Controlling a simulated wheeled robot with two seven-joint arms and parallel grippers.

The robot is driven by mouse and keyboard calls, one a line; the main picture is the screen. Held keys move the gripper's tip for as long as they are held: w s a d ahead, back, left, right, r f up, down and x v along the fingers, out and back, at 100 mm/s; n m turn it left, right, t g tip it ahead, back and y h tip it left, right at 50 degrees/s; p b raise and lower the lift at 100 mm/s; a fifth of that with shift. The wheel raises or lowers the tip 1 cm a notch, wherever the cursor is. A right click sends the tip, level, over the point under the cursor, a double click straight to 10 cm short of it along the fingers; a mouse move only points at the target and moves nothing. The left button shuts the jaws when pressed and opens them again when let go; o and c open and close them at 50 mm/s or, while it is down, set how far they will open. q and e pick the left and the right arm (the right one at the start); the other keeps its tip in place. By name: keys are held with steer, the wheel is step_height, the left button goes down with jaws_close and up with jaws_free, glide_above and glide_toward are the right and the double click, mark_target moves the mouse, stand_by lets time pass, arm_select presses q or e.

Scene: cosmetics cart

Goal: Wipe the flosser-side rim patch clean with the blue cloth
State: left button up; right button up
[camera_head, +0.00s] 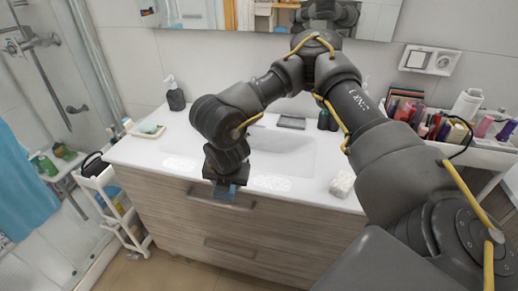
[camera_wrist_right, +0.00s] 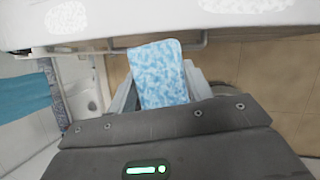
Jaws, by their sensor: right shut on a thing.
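My right gripper (camera_head: 222,184) points down at the front edge of the white basin counter (camera_head: 130,150). It is shut on the blue cloth (camera_head: 225,194), which hangs in front of the drawer face. In the right wrist view the mottled blue-and-white cloth (camera_wrist_right: 160,75) sticks out between the fingers, apart from the counter edge. Two whitish speckled patches lie on the front rim: a left patch (camera_head: 180,163) and a right patch (camera_head: 270,183). They also show in the wrist view as a left patch (camera_wrist_right: 66,17) and a right patch (camera_wrist_right: 235,4). I cannot identify the flosser. My left gripper is out of view.
A dark soap dispenser (camera_head: 176,98) and a soap dish (camera_head: 148,131) stand at the counter's left. A whitish block (camera_head: 342,184) sits near its right front edge. A crowded cosmetics tray (camera_head: 490,146) is at right, a white cart (camera_head: 105,190) at left.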

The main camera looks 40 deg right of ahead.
steer(key=w+d+r+n+g+y+p, duration=0.1)
steer(key=w+d+n+g+y+p, duration=0.2)
steer(key=d+n+y, duration=0.8)
steer(key=f+n+h+b, duration=0.1)
steer(key=f, duration=0.1)
steer(key=d+f+n+h+b, duration=0.1)
steer(key=f+n, duration=0.1)
steer(key=d+f+n+h+b, duration=0.1)
steer(key=f+h+b, duration=0.1)
steer(key=shift+s+d+n, duration=0.25)
steer(key=shift+s+n, duration=0.05)
steer(key=shift+s, duration=0.1)
steer(key=s+d, duration=0.2)
steer(key=s, duration=0.1)
steer(key=s+d, duration=0.1)
steer(key=s, duration=0.1)
steer(key=shift+s+d+r, duration=0.15)
steer(key=shift+d+r, duration=0.05)
steer(key=shift+d, duration=0.15)
steer(key=shift+s+d+r+b, duration=0.1)
steer(key=shift+s+d+b, duration=0.15)
steer(key=shift+s+d, duration=0.3)
steer(key=shift+s+d+b, duration=0.2)
steer(key=shift+s+d, duration=0.15)
steer(key=shift+s, duration=0.4)
steer(key=shift+f, duration=0.3)
